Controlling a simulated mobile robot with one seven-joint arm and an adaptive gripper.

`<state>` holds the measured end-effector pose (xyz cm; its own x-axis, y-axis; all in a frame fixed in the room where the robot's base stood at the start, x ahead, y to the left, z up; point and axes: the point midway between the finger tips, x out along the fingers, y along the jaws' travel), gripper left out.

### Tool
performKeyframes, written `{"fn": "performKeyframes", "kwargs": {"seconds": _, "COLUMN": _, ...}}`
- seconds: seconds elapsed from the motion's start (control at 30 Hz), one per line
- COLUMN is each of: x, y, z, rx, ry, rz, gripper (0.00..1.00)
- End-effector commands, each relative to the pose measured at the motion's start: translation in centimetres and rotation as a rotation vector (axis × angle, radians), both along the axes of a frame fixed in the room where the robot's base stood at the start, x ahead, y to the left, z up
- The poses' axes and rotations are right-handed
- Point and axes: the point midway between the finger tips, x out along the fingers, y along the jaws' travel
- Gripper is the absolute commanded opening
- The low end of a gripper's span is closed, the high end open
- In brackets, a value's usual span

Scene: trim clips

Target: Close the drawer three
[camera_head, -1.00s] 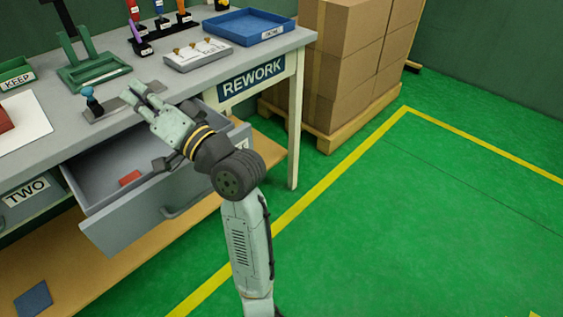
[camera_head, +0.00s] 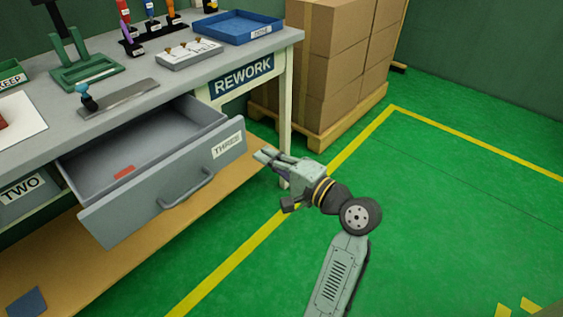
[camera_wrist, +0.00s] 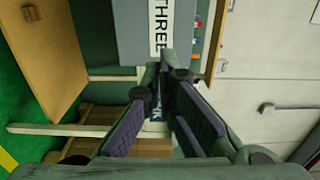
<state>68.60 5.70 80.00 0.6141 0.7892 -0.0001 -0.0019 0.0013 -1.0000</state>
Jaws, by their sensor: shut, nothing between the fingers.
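The drawer labelled THREE (camera_head: 160,190) is pulled out from under the workbench in the head view. Its front has a bar handle (camera_head: 186,190), and a small red piece (camera_head: 124,172) lies inside. My gripper (camera_head: 264,156) is to the right of the drawer front, apart from the handle, with its fingers shut and empty. In the wrist view the fingers (camera_wrist: 160,75) come together below the THREE label (camera_wrist: 160,28) on the drawer front.
The workbench (camera_head: 50,135) has a blue tray (camera_head: 238,27) and a green stand on top. A drawer labelled TWO (camera_head: 22,190) is at left. Cardboard boxes (camera_head: 340,60) on a pallet stand behind. A wooden lower shelf (camera_head: 90,268) lies below. The green floor at right is clear.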

Motion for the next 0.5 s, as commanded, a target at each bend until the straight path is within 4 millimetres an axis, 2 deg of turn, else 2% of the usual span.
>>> {"fn": "performKeyframes", "kwargs": {"seconds": 0.03, "x": 0.6, "y": 1.0, "z": 0.2, "rx": 0.001, "ry": 0.001, "rz": 0.004, "gripper": 0.0}}
{"fn": "performKeyframes", "kwargs": {"seconds": 0.2, "x": 2.7, "y": 3.6, "z": 0.3, "rx": -0.001, "ry": -0.001, "rz": 0.003, "gripper": 0.0}}
{"fn": "performKeyframes", "kwargs": {"seconds": 0.5, "x": 4.4, "y": 5.7, "z": 0.0, "rx": -0.001, "ry": 0.0, "rz": -0.002, "gripper": 0.0}}
